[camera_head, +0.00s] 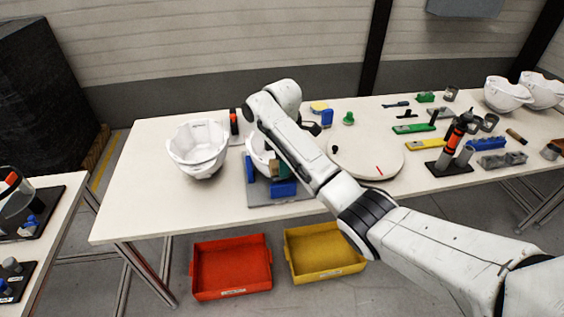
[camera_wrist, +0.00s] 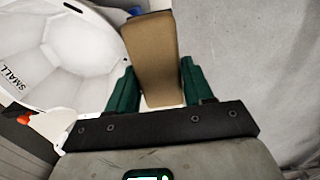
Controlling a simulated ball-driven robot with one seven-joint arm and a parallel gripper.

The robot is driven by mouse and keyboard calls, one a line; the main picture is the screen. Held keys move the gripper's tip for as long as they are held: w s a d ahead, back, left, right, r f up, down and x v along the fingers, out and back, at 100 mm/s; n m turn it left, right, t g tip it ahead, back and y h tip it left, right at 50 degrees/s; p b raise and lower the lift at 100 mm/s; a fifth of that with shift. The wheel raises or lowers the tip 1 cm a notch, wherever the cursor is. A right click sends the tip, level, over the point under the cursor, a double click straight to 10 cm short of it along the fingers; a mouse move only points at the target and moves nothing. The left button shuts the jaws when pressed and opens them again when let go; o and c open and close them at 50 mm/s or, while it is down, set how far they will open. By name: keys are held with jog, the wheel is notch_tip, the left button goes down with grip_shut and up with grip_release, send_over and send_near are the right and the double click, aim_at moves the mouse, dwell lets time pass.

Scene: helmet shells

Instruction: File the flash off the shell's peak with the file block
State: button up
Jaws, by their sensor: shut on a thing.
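A white shell (camera_head: 256,150) sits in a fixture with blue blocks (camera_head: 284,189) on a grey plate (camera_head: 262,203); my arm partly hides it. My gripper (camera_head: 274,167) is at this shell's right side, above the front blue block. In the wrist view, its green fingers (camera_wrist: 158,78) are shut on the brown file block (camera_wrist: 152,45), which points away from the palm. A white shell (camera_wrist: 60,55) marked SMALL lies left of the block there, close to it. I cannot tell whether they touch. The peak's flash cannot be made out.
Another white shell (camera_head: 198,148) stands left of the fixture. A round white disc (camera_head: 365,155) lies to the right. Green (camera_head: 413,128) and yellow (camera_head: 426,144) tools and a black stand (camera_head: 449,162) are farther right. Red (camera_head: 231,266) and yellow (camera_head: 323,252) bins are below the table's front edge.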

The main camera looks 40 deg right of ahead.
jog(key=shift+f+b, duration=0.4)
jog(key=shift+f, duration=0.6)
jog(key=shift+s+d, duration=0.1)
jog(key=shift+d, duration=0.05)
jog(key=shift+s+d+r+p, duration=0.1)
jog(key=shift+s+d+p, duration=0.45)
jog(key=shift+d, duration=0.15)
jog(key=shift+w+a, duration=0.6)
jog(key=shift+a, duration=0.25)
jog(key=shift+w+a, duration=0.6)
jog(key=shift+a, duration=0.2)
jog(key=shift+s+d+f+p, duration=0.15)
jog(key=shift+s+d+p, duration=0.4)
jog(key=shift+d, duration=0.3)
jog(key=shift+s+d+f+p, duration=0.1)
jog(key=shift+s+d+p, duration=0.25)
jog(key=shift+s+d, duration=0.35)
jog(key=shift+w+a, duration=1.25)
jog(key=shift+a, duration=0.3)
jog(key=shift+s+d+f+p, duration=0.2)
jog(key=shift+s+d+p, duration=0.15)
jog(key=shift+s+d, duration=0.4)
jog(key=shift+w+d, duration=0.1)
jog(key=shift+w, duration=0.05)
